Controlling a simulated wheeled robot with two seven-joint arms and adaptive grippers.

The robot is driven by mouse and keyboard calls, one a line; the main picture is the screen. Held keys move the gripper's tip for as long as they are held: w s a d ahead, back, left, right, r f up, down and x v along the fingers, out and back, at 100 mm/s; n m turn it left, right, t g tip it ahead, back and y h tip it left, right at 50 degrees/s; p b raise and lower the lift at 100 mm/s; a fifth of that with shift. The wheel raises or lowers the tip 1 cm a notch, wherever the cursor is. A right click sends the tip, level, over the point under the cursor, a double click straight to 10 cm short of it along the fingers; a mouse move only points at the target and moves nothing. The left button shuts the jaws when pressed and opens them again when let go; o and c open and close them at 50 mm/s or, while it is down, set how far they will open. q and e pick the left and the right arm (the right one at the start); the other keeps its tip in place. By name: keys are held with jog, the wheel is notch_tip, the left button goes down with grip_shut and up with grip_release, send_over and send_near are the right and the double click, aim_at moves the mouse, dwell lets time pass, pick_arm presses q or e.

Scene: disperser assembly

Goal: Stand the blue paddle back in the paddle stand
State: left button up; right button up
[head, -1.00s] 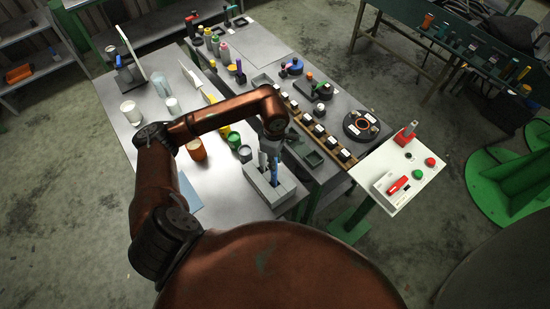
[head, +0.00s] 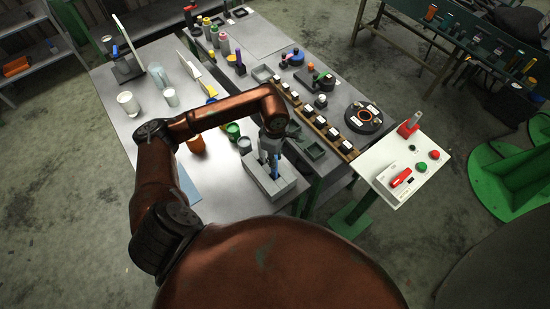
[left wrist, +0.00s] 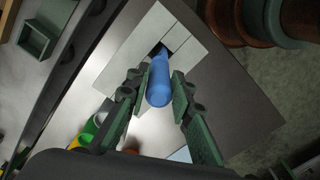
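The blue paddle (head: 275,168) stands in a slot of the grey paddle stand (head: 283,189) on the table. In the left wrist view, the paddle's rounded blue handle (left wrist: 159,88) points toward the camera, and its far end enters the dark slot of the stand (left wrist: 134,57). My left gripper (head: 270,153) is over the stand at the handle. In the left wrist view, the fingers of this gripper (left wrist: 160,78) are on either side of the handle, with narrow gaps showing. The paddle's lower part is hidden in the stand. My right gripper is not in view.
Grey and green cups (head: 244,146) and an orange jar (head: 196,144) stand left of the stand. A wooden rack of several blocks (head: 314,119) and a white control panel (head: 400,172) are to the right. My arm crosses over the table.

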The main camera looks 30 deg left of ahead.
pick_arm(q)
jog(key=o, duration=0.5)
jog(key=shift+c, duration=0.2)
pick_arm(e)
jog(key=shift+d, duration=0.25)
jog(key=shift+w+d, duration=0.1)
pick_arm(q)
notch_tip(320, 180, up, 12)
jog(key=shift+s+r, duration=0.1)
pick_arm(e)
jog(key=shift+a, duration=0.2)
